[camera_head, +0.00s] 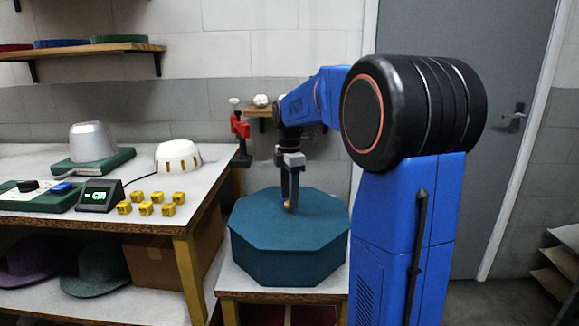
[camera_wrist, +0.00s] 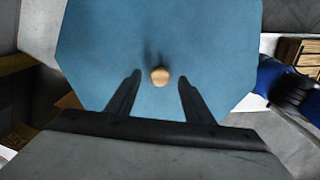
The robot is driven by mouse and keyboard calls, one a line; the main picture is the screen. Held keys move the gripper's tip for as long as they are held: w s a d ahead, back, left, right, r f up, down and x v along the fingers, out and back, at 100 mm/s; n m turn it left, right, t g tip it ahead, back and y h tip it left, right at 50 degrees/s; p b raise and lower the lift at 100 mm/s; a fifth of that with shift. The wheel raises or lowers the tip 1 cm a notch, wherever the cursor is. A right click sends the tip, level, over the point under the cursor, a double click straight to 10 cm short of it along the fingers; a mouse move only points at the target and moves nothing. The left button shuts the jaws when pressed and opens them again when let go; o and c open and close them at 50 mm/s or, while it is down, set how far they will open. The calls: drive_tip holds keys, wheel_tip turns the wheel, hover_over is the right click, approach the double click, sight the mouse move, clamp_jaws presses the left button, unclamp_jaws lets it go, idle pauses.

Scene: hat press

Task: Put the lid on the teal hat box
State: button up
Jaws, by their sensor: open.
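The teal hat box (camera_head: 290,256) is octagonal and stands on a low white-topped stand right of the workbench. Its teal lid (camera_head: 320,214) lies on top and seems to cover it; the seam is too dark to judge closely. The lid has a small wooden knob (camera_wrist: 160,76) at its middle. My gripper (camera_head: 290,205) points down at the knob from above. In the wrist view its two fingers (camera_wrist: 158,82) are apart, one on each side of the knob, with a gap to it on both sides.
The workbench (camera_head: 60,225) on the left holds a grey hat form (camera_head: 93,142), a white dome (camera_head: 178,155), a small display (camera_head: 99,195) and several yellow cubes (camera_head: 143,208). A red and black clamp (camera_head: 240,130) rises at the bench's right edge. A grey door (camera_head: 450,150) is behind.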

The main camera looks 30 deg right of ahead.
wheel_tip(320, 180, up, 16)
drive_tip(key=shift+f, duration=0.15)
idle(0.3)
drive_tip(key=s+a+f+m+t, duration=0.1)
drive_tip(key=s+a+f+m, duration=0.4)
drive_tip(key=s, duration=0.5)
drive_tip(key=s+a+f+m+t, duration=0.2)
drive_tip(key=s+a+f+m, duration=0.3)
drive_tip(key=s+f, duration=0.5)
drive_tip(key=s+a+f+m+t, duration=0.1)
drive_tip(key=s+a+f+m, duration=0.4)
drive_tip(key=s, duration=0.5)
wheel_tip(320, 180, down, 3)
drive_tip(key=shift+s+a+r+m+t, duration=0.15)
drive_tip(key=shift+a+r+m+t, duration=0.05)
drive_tip(key=shift+a+m+t, duration=0.2)
